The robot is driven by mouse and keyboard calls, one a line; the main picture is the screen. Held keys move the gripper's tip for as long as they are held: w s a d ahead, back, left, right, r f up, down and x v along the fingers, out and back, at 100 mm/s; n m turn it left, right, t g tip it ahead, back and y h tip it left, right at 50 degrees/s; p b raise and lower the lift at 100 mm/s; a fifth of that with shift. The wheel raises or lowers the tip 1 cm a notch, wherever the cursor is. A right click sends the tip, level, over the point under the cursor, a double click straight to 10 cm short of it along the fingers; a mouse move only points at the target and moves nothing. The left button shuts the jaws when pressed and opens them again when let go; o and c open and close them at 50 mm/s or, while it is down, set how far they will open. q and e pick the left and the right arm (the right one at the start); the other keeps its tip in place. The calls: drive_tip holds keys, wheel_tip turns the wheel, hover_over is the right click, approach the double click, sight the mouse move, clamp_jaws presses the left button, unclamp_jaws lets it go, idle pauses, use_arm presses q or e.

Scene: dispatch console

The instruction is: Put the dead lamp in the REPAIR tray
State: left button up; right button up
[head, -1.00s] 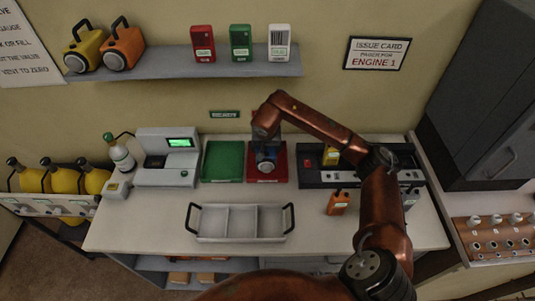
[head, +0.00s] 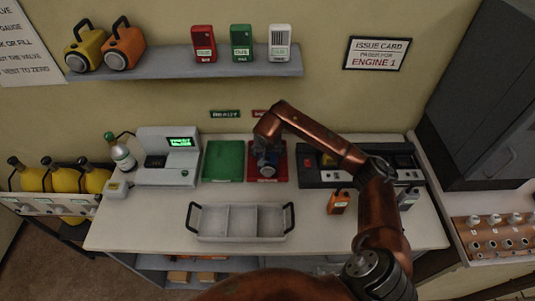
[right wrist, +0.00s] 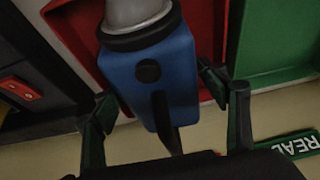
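The blue lamp (head: 268,168), with a grey lens end, is over the red tray (head: 281,176) and looks to be standing in it; its underside is hidden. In the right wrist view the lamp (right wrist: 160,85) lies between the fingers of my right gripper (right wrist: 162,92). The fingers are spread, one on each side, with a small gap showing at the right fingertip. In the head view my right gripper (head: 266,149) is above the lamp, partly hidden by its own arm. My left gripper is not in view.
The green tray (head: 222,161) is just left of the red one. A dark charging rack (head: 312,178) stands at right, with an orange handset (head: 338,202) before it. A grey three-part carrier (head: 242,223) lies in front. A tester (head: 168,158) stands at left.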

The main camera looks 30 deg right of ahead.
drive_tip(key=shift+o, duration=0.4)
drive_tip(key=shift+r, duration=0.3)
drive_tip(key=v, duration=1.1)
drive_tip(key=shift+s+a+r, duration=0.1)
drive_tip(key=shift+r, duration=0.25)
drive_tip(key=shift+s+f, duration=0.1)
drive_tip(key=shift+f, duration=0.05)
